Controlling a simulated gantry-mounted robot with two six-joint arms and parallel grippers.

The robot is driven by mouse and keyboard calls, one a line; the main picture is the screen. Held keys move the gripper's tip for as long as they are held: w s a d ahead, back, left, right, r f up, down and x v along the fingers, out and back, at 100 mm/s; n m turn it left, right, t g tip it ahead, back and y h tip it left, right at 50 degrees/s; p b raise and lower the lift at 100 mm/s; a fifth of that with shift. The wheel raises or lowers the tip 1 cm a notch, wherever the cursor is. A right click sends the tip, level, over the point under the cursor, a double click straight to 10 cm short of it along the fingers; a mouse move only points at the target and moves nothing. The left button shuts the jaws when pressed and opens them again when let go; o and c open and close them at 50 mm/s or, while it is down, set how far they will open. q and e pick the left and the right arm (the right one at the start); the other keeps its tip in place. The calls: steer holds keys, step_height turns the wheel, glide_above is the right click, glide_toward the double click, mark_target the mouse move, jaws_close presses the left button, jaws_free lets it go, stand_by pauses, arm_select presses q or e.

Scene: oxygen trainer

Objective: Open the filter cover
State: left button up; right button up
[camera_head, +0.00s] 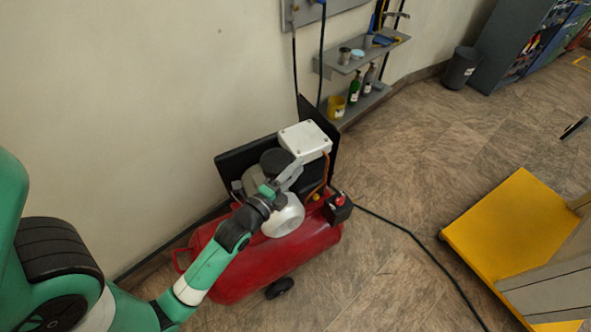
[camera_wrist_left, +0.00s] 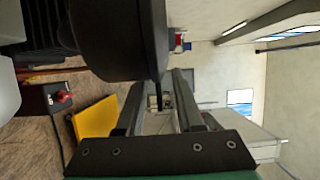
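The filter cover looks like the black round cap (camera_head: 275,160) on top of the red compressor (camera_head: 255,268) in the head view. In the left wrist view a large dark cylinder (camera_wrist_left: 118,40), which seems to be this cap, fills the upper middle. My left gripper (camera_head: 292,172) is beside the cap, on its right side in the head view. In the left wrist view its two fingers (camera_wrist_left: 160,82) are apart with a gap between them, and the cylinder hides part of the left finger. I cannot tell whether the fingers touch the cap. My right gripper is out of view.
A white box (camera_head: 305,140) sits on the compressor behind the gripper. A black and red switch box (camera_head: 338,207) is at the compressor's right end, with a black cable on the floor. Wall shelves (camera_head: 345,62) stand behind. A yellow platform (camera_head: 510,225) is at the right.

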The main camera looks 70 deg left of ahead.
arm_select(q)
jaws_close()
stand_by(1.4)
